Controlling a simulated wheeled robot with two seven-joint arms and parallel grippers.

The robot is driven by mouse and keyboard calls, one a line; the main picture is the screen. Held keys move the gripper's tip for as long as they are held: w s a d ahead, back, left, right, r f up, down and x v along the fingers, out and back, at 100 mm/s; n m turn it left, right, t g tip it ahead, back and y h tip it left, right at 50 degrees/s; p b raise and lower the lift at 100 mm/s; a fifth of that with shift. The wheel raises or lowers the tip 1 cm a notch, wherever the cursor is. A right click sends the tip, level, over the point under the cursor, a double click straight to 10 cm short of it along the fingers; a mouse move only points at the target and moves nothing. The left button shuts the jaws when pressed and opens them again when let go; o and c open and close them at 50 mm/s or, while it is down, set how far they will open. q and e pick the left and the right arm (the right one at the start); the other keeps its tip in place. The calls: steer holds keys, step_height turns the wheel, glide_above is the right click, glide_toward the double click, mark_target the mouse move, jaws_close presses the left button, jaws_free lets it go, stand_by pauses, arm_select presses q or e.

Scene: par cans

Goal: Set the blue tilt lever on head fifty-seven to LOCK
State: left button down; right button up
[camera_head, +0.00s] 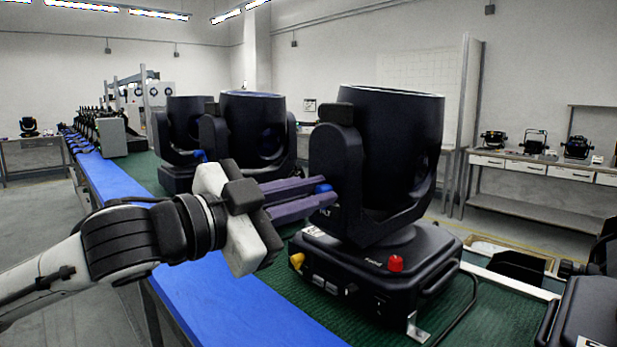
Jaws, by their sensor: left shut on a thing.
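A black moving-head light (390,150) stands upright on its base (375,270) on the green bench mat. Its number cannot be read. The blue tilt lever (323,188) is on the near side of its yoke arm, and only its rounded end shows between my fingers. A white label below it is mostly covered, so the lever's setting cannot be told. My left gripper (326,197) comes in from the left with its purple-grey fingers shut on the blue tilt lever. The base also has a yellow knob (297,261) and a red knob (396,263). My right gripper is not in view.
More black heads (255,130) stand behind along the bench. Part of another black unit (590,300) is at the right edge. A blue strip (235,300) runs along the bench's front edge. A side bench (540,170) with lights stands at the back right.

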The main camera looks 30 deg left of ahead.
arm_select(q)
steer(key=shift+m+p, duration=0.5)
steer(key=shift+m, duration=0.4)
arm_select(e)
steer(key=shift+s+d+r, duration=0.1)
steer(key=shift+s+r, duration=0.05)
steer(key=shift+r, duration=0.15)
arm_select(q)
steer(key=shift+d, duration=0.1)
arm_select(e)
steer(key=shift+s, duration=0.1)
arm_select(q)
steer(key=c, duration=1.7)
jaws_free()
steer(key=shift+c, duration=0.2)
steer(key=shift+f, duration=0.1)
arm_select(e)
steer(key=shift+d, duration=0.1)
arm_select(q)
steer(key=shift+s, duration=0.15)
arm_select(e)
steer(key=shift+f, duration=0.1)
